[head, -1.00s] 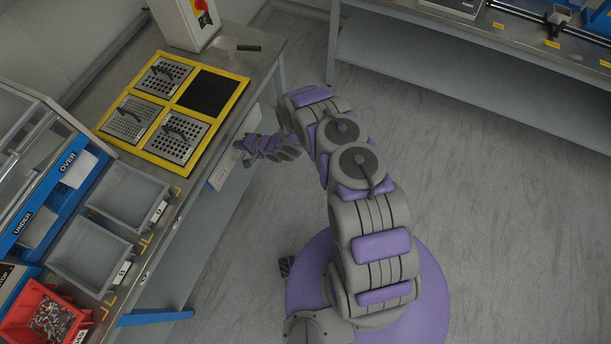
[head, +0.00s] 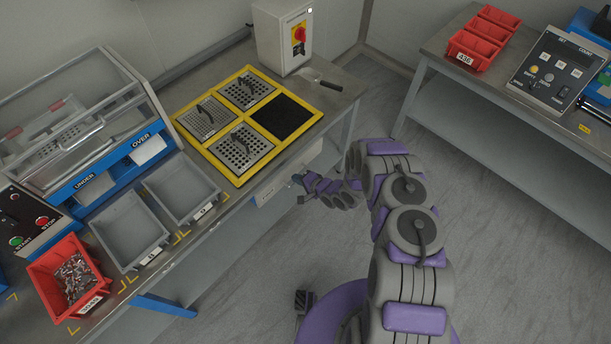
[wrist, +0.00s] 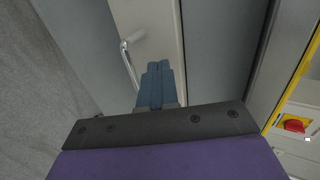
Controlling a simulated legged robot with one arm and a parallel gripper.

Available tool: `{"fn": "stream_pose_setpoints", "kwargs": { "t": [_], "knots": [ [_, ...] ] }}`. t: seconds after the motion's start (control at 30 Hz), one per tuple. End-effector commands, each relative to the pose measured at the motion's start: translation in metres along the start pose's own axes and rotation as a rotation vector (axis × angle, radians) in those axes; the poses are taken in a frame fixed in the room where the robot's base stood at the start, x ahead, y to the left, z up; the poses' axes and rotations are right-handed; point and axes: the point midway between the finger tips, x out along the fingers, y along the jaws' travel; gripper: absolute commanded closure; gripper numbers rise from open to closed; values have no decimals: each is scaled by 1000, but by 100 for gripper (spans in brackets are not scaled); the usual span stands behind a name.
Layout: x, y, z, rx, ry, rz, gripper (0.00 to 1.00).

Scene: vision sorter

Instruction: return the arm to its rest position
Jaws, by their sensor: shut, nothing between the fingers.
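My gripper (head: 298,181) hangs at the front edge of the left workbench (head: 215,222), beside the drawer front below the yellow-framed plates. My purple and grey arm is folded, with its elbow raised to the right of the gripper. In the wrist view the two blue-grey fingers (wrist: 158,70) are together, with nothing between them. They point toward a pale panel (wrist: 148,22) with a metal bar handle (wrist: 130,62). I cannot tell whether the fingertips touch the panel.
A yellow frame (head: 186,132) holds perforated plates and one dark square. A scoop-like tool (head: 322,81) lies behind it. Grey bins (head: 128,232) and a red bin (head: 57,292) with metal parts stand left. Open floor (head: 245,300) separates this bench from the right bench (head: 480,110).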

Motion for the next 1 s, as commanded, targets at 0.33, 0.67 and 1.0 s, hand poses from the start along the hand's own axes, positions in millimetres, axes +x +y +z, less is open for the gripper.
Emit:
{"fn": "stream_pose_setpoints", "kwargs": {
  "t": [0.33,0.67,1.0],
  "knots": [
    [-69,-2,-1,1,12,10,100],
    [-95,-1,-4,2,10,3,100],
    [-100,-8,-18,-45,31,42,100]
  ]
}}
